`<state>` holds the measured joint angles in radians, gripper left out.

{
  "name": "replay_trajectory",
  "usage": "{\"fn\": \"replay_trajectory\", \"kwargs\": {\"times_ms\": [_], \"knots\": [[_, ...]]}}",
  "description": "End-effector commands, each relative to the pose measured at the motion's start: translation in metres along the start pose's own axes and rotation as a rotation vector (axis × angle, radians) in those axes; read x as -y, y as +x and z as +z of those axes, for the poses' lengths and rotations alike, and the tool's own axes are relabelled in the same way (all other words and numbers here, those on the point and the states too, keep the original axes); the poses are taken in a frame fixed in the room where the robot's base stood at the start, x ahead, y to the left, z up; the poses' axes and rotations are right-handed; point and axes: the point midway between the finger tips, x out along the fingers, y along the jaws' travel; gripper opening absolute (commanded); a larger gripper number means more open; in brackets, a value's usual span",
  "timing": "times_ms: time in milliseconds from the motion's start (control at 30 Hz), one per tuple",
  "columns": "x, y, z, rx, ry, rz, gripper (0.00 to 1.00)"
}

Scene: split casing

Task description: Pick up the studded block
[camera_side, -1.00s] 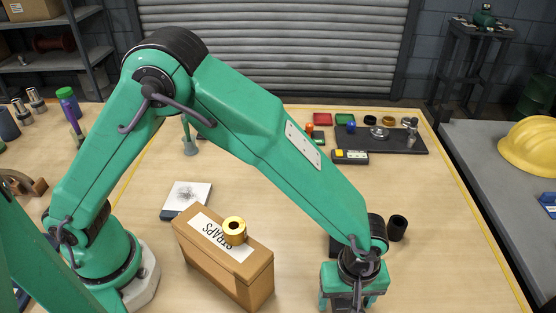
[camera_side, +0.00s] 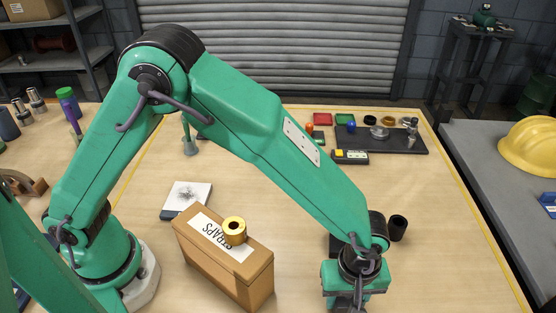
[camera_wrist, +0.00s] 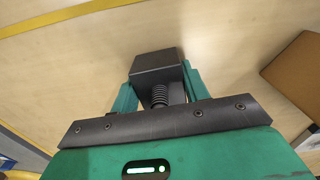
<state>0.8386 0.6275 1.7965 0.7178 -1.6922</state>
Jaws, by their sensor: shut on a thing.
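In the wrist view a dark grey block (camera_wrist: 155,66) sits between the two green fingers of my gripper (camera_wrist: 160,84), which are shut on it. In the side view my gripper (camera_side: 356,299) is at the bottom edge, right of the cardboard box. Its fingertips and the block are cut off or hidden there, so I cannot tell its height above the table.
A cardboard box (camera_side: 218,262) with a yellow roll (camera_side: 234,231) on top stands left of my gripper. A black cylinder (camera_side: 397,228) stands close behind it, and a dark object (camera_side: 338,246) is partly hidden by my arm. A dark tray (camera_side: 404,145) lies farther back. The table's right side is clear.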

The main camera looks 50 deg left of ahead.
Motion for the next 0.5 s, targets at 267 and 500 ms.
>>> {"fn": "replay_trajectory", "kwargs": {"times_ms": [267, 500], "knots": [[-0.002, -0.027, 0.000, 0.001, 0.000, 0.008, 0.00], [0.011, -0.049, 0.016, 0.001, 0.004, 0.006, 0.00]]}}
